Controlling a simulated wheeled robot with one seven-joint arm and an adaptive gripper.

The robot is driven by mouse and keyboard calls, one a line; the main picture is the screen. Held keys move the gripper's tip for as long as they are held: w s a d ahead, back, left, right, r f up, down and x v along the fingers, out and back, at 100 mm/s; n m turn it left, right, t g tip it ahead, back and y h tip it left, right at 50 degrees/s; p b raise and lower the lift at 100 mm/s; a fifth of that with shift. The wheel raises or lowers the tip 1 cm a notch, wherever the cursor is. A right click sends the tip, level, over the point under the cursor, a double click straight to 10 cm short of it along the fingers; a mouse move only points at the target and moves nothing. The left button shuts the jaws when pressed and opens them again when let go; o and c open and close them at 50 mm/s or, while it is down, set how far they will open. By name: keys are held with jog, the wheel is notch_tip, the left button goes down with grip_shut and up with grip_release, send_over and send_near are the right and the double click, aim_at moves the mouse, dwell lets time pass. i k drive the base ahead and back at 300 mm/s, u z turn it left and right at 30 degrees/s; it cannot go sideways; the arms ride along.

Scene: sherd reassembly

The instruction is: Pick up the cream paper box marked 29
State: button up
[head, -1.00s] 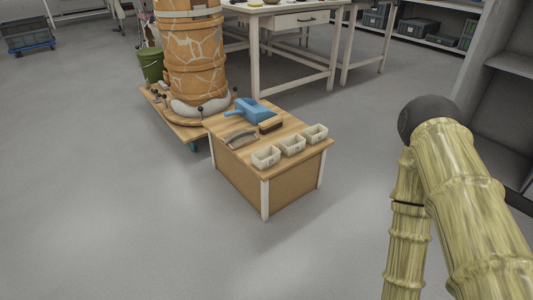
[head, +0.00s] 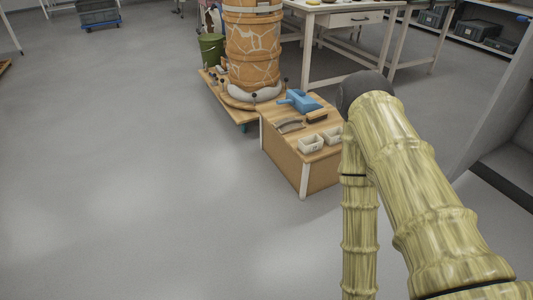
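Small cream boxes stand in a row on a low wooden table (head: 270,119). The near-left box (head: 311,144) shows whole, open at the top, with a dark mark on its front too small to read. A second cream box (head: 334,133) beside it is partly covered by my arm. Whatever stands further right in the row is hidden behind the arm. I cannot tell which box bears 29. My arm crosses the right half of the head view, in front of the table's right side. My gripper does not show.
A blue scoop (head: 299,101), a brush (head: 316,117) and a curved tool (head: 289,126) lie behind the boxes. A large cracked vessel (head: 252,60) stands on a low wheeled board, with a green bucket (head: 211,49) beside it. Open floor (head: 130,180) lies to the left and in front.

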aim_at(309, 144)
jog(key=u, duration=1.05)
jog(key=i, duration=0.75)
jog(key=z, duration=0.6)
jog(key=i, duration=0.5)
jog(key=z, duration=0.45)
